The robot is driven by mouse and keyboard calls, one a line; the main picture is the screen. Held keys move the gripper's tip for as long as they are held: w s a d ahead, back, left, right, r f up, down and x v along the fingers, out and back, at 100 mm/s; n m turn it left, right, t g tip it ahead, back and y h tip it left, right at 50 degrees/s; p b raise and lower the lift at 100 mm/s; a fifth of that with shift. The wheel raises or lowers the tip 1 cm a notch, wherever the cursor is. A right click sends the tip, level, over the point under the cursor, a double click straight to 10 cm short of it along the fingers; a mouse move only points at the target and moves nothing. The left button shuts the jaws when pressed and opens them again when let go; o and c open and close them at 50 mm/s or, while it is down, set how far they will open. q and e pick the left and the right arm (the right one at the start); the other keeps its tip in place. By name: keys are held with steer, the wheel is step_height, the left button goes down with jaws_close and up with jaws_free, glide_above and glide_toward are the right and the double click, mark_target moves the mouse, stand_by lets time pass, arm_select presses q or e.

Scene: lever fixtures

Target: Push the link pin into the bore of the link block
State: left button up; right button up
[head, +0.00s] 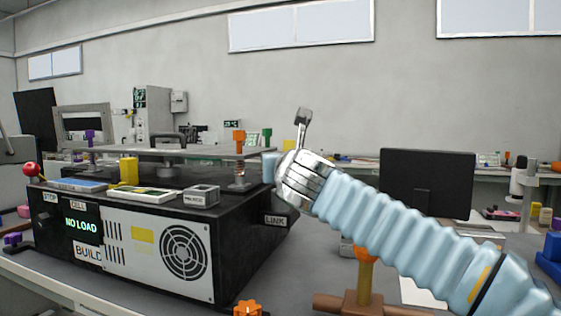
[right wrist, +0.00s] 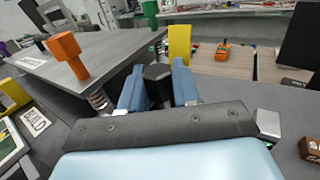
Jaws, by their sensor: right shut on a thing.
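My right gripper (head: 268,166) is at the right end of the black fixture box, just above its LINK label (head: 275,219). In the right wrist view its two blue fingers (right wrist: 158,88) are shut on a dark, blunt-ended piece (right wrist: 157,73), which I take to be the link pin. Most of this piece is hidden between the fingers. The link block and its bore cannot be made out in either view, so I cannot tell whether the pin touches them. My left gripper is not in view.
The black fixture box (head: 235,245) carries a grey plate (head: 205,153) with an orange peg (head: 239,141) close left of my right gripper. An orange-topped post (head: 365,268) stands below my right arm. A yellow block (right wrist: 180,42) shows beyond the fingers.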

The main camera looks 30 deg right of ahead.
arm_select(q)
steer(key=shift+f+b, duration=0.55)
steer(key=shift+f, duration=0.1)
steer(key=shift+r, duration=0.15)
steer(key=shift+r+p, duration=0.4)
steer(key=shift+p, duration=0.15)
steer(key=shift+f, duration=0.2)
stand_by(1.7)
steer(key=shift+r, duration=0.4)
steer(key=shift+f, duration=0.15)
stand_by(2.0)
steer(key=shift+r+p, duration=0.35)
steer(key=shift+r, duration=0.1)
stand_by(1.4)
stand_by(0.4)
